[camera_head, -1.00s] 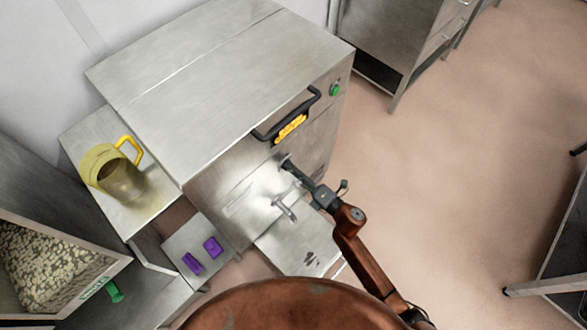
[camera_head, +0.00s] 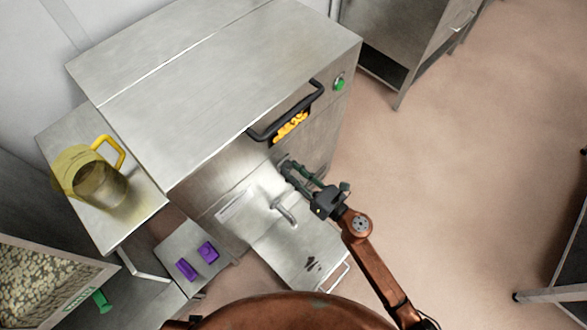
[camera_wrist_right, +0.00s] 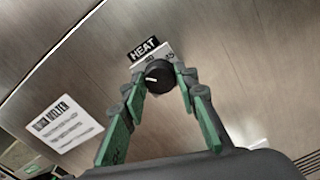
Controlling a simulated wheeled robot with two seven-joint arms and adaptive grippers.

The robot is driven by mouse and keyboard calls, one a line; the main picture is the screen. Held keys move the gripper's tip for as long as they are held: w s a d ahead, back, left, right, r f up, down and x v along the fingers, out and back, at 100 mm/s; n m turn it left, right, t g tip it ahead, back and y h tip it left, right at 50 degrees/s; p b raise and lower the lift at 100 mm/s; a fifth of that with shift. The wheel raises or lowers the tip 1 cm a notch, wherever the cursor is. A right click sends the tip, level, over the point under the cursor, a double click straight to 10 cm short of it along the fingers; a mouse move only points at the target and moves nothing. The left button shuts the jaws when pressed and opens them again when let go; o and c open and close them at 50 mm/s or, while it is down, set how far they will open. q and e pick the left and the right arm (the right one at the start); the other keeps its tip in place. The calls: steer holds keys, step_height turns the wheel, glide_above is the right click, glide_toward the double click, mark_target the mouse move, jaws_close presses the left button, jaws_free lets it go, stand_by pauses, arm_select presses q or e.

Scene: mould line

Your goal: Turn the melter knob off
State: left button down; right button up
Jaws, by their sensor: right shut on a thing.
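The melter (camera_head: 225,75) is a large steel cabinet with a black-handled front. Its knob (camera_wrist_right: 158,77) is round and black, below a HEAT label (camera_wrist_right: 145,48) on the steel front in the right wrist view. A white pointer mark on the knob points toward the left of that picture. My right gripper (camera_head: 285,170) reaches the melter front below the handle. In the wrist view its green-padded fingers (camera_wrist_right: 160,86) are shut on the knob, one on each side. In the head view the knob is hidden at the fingertips. My left gripper is not in view.
A black handle (camera_head: 290,118) and green button (camera_head: 339,84) are on the melter front. A metal spout (camera_head: 285,209) sits close below my right gripper. A yellow-handled jug (camera_head: 95,185) and purple blocks (camera_head: 208,252) are at left.

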steer(key=shift+f+n+b, duration=0.25)
steer(key=shift+n+b, duration=0.15)
steer(key=shift+n, duration=0.8)
steer(key=n+b, duration=0.3)
steer(key=n, duration=0.3)
steer(key=shift+n+b, duration=0.35)
steer(key=shift+n, duration=0.05)
steer(key=n, duration=0.2)
steer(key=shift+n+b, duration=0.35)
steer(key=shift+n, duration=0.05)
steer(key=shift+r+n, duration=0.1)
steer(key=shift+n, duration=0.9)
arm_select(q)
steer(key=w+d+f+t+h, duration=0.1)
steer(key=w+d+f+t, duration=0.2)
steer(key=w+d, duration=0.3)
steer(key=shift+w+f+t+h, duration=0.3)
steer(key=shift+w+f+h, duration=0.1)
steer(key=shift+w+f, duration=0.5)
arm_select(e)
steer(key=shift+s+n, duration=0.1)
steer(key=shift+n, duration=0.7)
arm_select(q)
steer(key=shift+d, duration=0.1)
arm_select(e)
steer(key=o, duration=1.2)
steer(key=shift+c, duration=0.2)
